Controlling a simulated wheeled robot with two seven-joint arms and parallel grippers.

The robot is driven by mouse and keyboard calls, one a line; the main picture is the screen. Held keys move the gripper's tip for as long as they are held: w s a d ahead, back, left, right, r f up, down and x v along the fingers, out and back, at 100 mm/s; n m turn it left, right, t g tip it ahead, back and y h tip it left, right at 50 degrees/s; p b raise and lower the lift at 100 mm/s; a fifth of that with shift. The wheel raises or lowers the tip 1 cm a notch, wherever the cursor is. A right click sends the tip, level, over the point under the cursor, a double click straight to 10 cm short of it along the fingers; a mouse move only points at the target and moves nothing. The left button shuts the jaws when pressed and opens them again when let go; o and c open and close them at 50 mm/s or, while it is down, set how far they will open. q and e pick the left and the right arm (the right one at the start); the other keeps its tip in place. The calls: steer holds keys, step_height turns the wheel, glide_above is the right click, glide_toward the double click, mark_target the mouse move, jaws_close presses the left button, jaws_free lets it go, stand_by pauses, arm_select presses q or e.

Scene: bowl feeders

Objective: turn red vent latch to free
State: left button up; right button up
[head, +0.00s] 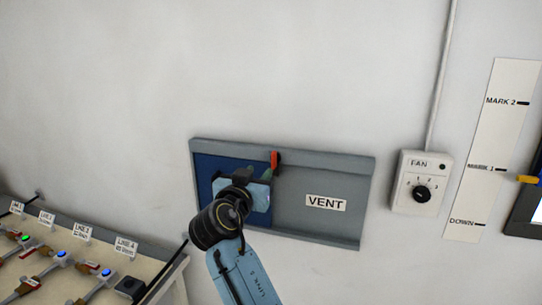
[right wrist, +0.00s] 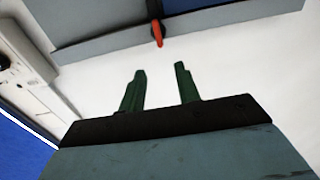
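The red vent latch (head: 274,161) is a small lever at the upper middle of the vent panel, at the left edge of the grey VENT door (head: 353,190). In the head view it hangs roughly upright, its lower end towards my gripper. It also shows in the right wrist view (right wrist: 157,32), beyond the fingertips and roughly in line with the gap between them. My right gripper (head: 259,170) is in front of the panel, just left of the latch. In the wrist view its two green fingers (right wrist: 160,68) are apart, with nothing between them. My left gripper is out of view.
The vent frame (head: 290,149) is fixed to the white wall, with a dark blue area (head: 205,172) left of the door. A FAN dial box (head: 422,182) is to the right, beside a marked strip (head: 479,150). A bench of feeder controls (head: 160,275) is at lower left.

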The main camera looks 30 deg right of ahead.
mark_target(272, 155)
steer(key=p+x, duration=0.2)
steer(key=x, duration=0.9)
steer(key=shift+p, duration=0.3)
steer(key=shift+c, duration=0.4)
jaws_close()
